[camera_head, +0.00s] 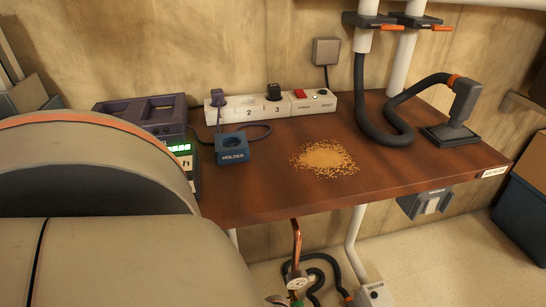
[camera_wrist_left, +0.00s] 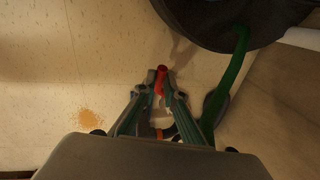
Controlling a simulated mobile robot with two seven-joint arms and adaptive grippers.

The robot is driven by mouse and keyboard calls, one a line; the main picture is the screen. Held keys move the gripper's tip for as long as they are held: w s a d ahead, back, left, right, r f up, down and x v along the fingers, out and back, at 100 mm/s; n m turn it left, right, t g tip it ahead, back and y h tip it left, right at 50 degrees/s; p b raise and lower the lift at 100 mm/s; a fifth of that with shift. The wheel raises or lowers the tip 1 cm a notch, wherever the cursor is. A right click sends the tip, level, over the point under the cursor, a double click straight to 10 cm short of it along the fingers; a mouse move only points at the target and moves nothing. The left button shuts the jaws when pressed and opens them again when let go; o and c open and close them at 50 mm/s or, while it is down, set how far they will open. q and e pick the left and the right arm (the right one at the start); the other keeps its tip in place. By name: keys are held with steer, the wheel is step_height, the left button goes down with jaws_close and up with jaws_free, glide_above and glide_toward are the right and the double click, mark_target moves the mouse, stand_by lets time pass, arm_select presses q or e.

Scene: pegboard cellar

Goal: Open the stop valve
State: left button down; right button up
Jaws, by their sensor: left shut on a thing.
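In the left wrist view, my left gripper (camera_wrist_left: 160,92) is shut on a slim red part (camera_wrist_left: 161,75), which looks like the stop valve's handle. The red part shows between and just past the fingertips. The valve's body is mostly hidden behind the fingers, so I cannot tell how far the handle is turned. In the head view my left arm fills the lower left and its fingers are not visible. A copper pipe (camera_head: 297,240) with a round gauge (camera_head: 297,280) comes down below the bench front. My right gripper is in neither view.
The wooden bench (camera_head: 250,205) carries a power strip (camera_head: 270,105), a blue holder (camera_head: 232,150), a sawdust pile (camera_head: 325,158) and a hose nozzle (camera_head: 458,110). Dark hoses (camera_head: 325,270) lie under the bench. A green hose (camera_wrist_left: 232,80) and dark round body (camera_wrist_left: 235,20) are near my left gripper.

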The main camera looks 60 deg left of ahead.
arm_select(q)
steer(key=c, duration=2.1)
jaws_free()
steer(key=shift+r, duration=0.1)
steer(key=r, duration=0.4)
steer(key=d+r, duration=0.1)
steer(key=r, duration=0.2)
steer(key=s+d+r, duration=0.1)
steer(key=r, duration=0.3)
steer(key=shift+r, duration=0.3)
